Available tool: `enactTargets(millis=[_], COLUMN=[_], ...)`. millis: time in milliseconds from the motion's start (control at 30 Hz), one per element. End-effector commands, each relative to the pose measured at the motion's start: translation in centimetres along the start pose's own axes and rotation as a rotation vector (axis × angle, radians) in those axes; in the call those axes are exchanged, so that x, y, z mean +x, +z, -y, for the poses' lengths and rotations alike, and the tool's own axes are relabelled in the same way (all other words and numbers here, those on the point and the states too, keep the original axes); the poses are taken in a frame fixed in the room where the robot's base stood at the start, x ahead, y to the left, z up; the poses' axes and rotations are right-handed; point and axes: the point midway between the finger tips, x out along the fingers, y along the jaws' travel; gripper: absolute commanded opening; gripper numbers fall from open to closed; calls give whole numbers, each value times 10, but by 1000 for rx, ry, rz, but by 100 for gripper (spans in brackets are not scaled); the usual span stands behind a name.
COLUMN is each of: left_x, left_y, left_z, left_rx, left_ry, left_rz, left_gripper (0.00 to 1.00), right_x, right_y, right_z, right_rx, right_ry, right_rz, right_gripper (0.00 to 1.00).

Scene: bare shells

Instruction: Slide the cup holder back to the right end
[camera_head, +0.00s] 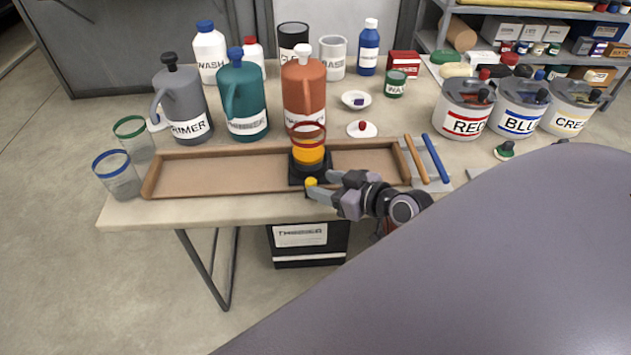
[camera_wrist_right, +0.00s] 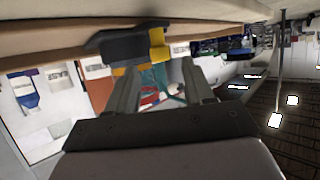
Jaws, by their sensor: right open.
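The cup holder (camera_head: 297,179) is a black block with a yellow knob (camera_head: 311,182) at its front. It sits in the long shallow wooden tray (camera_head: 220,188), right of the tray's middle. A clear red-rimmed cup (camera_head: 308,129), yellow lower down, stands in it. My right gripper (camera_head: 319,185) is open at the tray's front edge, its fingertips close to the knob. In the wrist view the dark holder (camera_wrist_right: 122,47) and its yellow part lie just beyond the open fingers; I cannot tell whether they touch. My left gripper is not in view.
Green-rimmed (camera_head: 134,140) and blue-rimmed (camera_head: 117,176) cups stand left of the tray. Grey (camera_head: 181,100), teal (camera_head: 244,100) and orange (camera_head: 306,85) jugs stand behind it. Two sticks (camera_head: 416,158) lie past its right end. The tray is bare on both sides of the holder.

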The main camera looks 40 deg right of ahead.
Motion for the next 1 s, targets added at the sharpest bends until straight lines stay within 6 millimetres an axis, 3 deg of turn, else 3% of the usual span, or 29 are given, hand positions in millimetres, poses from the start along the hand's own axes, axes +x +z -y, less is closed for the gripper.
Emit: enactTargets(millis=[300,633,667,800,1000], left_x=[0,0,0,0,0], left_y=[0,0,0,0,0], left_z=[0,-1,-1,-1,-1], left_rx=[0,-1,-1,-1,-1], left_ry=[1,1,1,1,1], left_rz=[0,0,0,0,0], left_gripper=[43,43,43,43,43], right_x=[32,36,36,35,35], right_y=[0,1,0,0,1], right_z=[0,1,1,1,0], right_rx=[-1,-1,-1,-1,-1], right_ry=[0,0,0,0,0], right_rz=[0,1,1,1,1], right_gripper=[52,52,49,3,0])
